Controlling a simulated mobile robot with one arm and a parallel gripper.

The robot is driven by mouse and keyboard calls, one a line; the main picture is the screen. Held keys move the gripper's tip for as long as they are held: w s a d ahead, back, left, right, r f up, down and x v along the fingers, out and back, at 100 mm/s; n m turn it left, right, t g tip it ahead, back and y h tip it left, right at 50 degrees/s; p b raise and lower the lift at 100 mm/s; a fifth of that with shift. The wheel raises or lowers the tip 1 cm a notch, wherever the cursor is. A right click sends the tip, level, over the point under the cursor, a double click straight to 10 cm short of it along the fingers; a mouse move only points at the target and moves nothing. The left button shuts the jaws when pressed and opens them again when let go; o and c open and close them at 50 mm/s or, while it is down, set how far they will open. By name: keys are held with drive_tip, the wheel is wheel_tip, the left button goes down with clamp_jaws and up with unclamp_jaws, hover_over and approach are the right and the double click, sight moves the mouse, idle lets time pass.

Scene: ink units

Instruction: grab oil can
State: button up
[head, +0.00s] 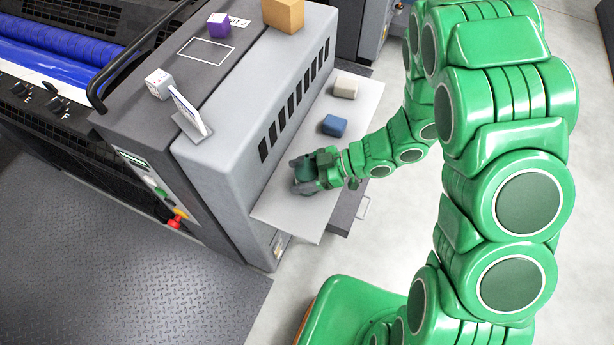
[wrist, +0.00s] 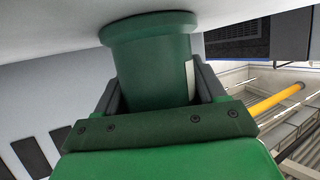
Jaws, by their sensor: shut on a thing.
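The dark green oil can (head: 304,173) is at the near end of the pale side shelf (head: 285,207). In the wrist view the can is a green cylinder (wrist: 150,60) with a wider rim at the picture's top, against the pale shelf surface; I see no clear gap between them. My gripper (head: 303,176) reaches in from the right, low over the shelf. Its dark fingers lie on both sides of the can, shut on it, as the wrist view also shows (wrist: 158,85). The fingers hide part of the can.
A blue block (head: 334,125) and a beige block (head: 345,87) sit farther along the shelf. The grey machine's vented wall (head: 285,118) borders the shelf on the left. On the machine top are a purple box (head: 219,24), an orange-brown box (head: 284,14) and a white box (head: 159,83).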

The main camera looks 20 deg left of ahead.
sight(300, 167)
drive_tip(key=shift+r, duration=0.1)
drive_tip(key=shift+r, duration=4.95)
